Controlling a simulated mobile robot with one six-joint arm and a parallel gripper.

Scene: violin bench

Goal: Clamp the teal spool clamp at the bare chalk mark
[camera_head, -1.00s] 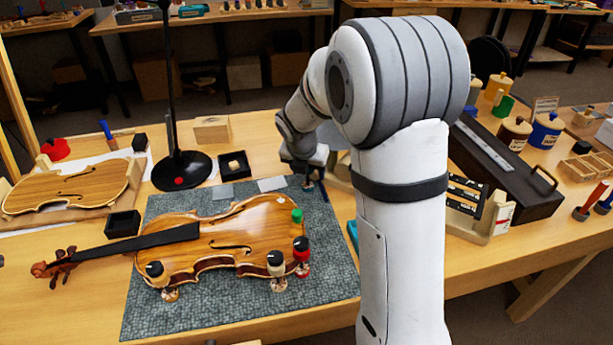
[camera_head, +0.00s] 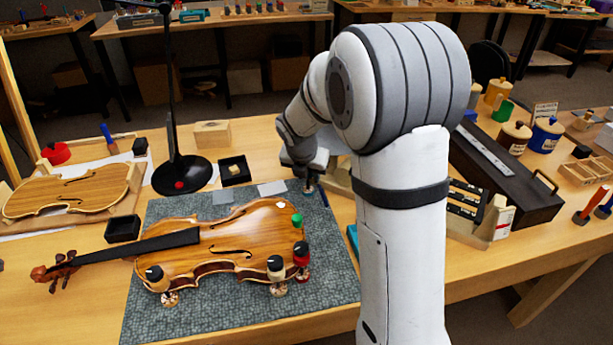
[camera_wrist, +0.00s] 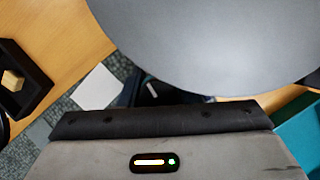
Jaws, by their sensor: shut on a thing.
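The violin (camera_head: 215,257) lies on the grey-green mat (camera_head: 215,312) in the head view, neck to the left. On its edge stand clamps with a black knob (camera_head: 154,273), a cream-and-black knob (camera_head: 276,266), a red-and-black knob (camera_head: 301,253) and a green top (camera_head: 297,221). A small pale spot (camera_head: 281,204) shows near its upper right edge; I cannot tell whether it is chalk. My gripper (camera_head: 311,184) is beyond the violin's upper right, low over the mat's back corner. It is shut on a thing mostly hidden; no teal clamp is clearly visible. A large grey disc (camera_wrist: 225,35) fills the upper wrist view.
A black lamp stand (camera_head: 182,174) and a small black tray (camera_head: 235,170) stand behind the mat. Pale cards (camera_head: 271,188) lie at its back edge. A teal box (camera_head: 352,236) is partly behind my arm. A long dark case (camera_head: 505,175) is at right.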

